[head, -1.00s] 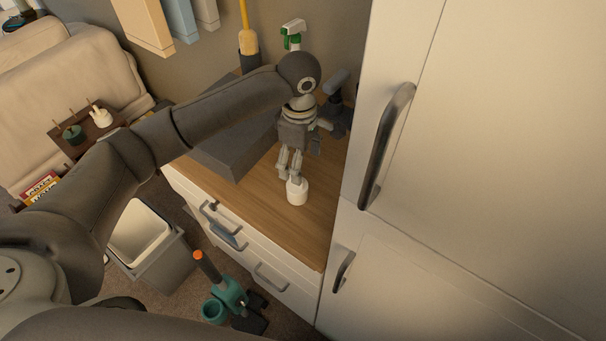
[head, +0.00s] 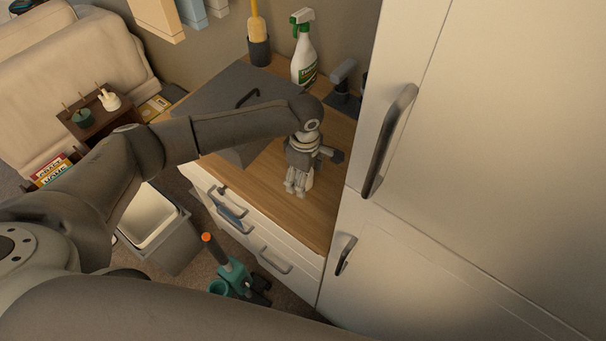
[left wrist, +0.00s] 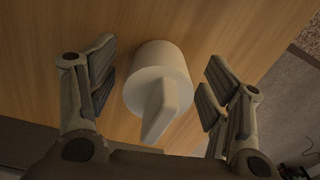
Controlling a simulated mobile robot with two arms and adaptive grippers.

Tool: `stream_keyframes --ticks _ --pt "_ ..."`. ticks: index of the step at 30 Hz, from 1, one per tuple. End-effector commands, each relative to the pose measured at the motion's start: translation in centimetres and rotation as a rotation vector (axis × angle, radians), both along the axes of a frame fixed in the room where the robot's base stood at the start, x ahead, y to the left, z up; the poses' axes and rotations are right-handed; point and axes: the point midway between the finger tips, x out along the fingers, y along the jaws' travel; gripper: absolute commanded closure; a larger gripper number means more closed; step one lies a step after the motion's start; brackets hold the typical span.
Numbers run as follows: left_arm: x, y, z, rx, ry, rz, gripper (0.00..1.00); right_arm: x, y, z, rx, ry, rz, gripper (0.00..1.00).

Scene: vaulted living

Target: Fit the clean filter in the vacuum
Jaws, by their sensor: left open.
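The white filter (left wrist: 158,72), a short cylinder with a fin-like grip, stands on the wooden counter top (head: 315,225). My left gripper (left wrist: 158,92) is open, with its fingers on either side of the filter. Gaps show between the fingers and the filter. In the head view my left gripper (head: 297,188) is low over the counter and mostly hides the filter. A teal device with an orange tip (head: 235,277), which seems to be the vacuum, stands on the floor before the drawers. My right gripper is out of view.
A tall white cabinet (head: 460,150) closes off the right. A grey bin (head: 175,245) stands on the floor.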

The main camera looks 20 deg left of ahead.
Motion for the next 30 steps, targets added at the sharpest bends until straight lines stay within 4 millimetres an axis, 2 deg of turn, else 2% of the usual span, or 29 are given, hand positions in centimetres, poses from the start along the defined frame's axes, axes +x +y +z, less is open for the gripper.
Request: stream_keyframes --ticks 3,14,25,30 --pt "0.0 0.0 0.0 0.0 0.0 0.0 0.3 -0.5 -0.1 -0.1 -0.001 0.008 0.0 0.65" --pt "0.0 0.0 0.0 0.0 0.001 0.0 0.77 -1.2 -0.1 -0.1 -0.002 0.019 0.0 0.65" --pt "0.0 0.0 0.4 -0.001 -0.001 0.0 0.77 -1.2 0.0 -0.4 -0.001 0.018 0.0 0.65" --pt "0.1 -0.1 2.3 -0.004 -0.003 0.0 0.77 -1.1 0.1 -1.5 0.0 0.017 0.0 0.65"
